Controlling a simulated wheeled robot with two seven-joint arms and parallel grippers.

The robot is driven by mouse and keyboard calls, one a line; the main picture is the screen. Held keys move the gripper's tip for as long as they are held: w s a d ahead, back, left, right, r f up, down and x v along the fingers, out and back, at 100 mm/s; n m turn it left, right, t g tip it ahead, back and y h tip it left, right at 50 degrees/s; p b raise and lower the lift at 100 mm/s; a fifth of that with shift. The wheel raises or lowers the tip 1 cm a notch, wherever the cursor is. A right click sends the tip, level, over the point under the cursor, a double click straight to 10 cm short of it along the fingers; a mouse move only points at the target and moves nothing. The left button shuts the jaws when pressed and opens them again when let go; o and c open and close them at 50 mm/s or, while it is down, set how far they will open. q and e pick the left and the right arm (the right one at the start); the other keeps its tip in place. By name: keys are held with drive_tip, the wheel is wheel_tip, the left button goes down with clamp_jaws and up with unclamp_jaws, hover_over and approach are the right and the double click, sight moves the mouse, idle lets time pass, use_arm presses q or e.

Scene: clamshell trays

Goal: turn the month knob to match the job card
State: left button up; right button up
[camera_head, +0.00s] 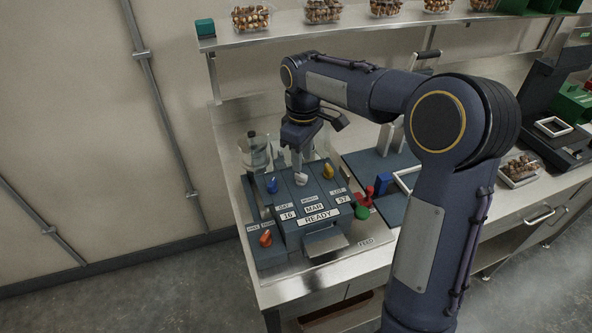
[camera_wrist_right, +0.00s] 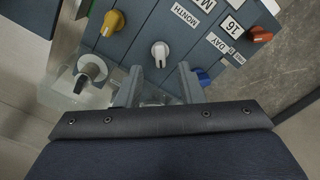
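The white month knob (camera_head: 301,179) sits in the middle of the blue-grey coder unit (camera_head: 289,214), between a blue knob (camera_head: 272,185) and a yellow knob (camera_head: 328,171). The month window (camera_head: 314,208) reads MAR. My right gripper (camera_head: 298,160) points down just behind and above the white knob. In the wrist view the white knob (camera_wrist_right: 160,54) shows ahead of my right gripper (camera_wrist_right: 160,82), whose two fingers are apart with nothing between them. Touch with the knob cannot be made out. I cannot make out a job card. My left gripper is out of view.
An orange knob (camera_head: 265,238) is at front left, and red and green controls (camera_head: 362,212) are at right. Filled clear trays (camera_head: 323,12) line the upper shelf.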

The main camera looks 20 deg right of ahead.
sight(302, 175)
drive_tip(key=shift+f, duration=2.7)
clamp_jaws()
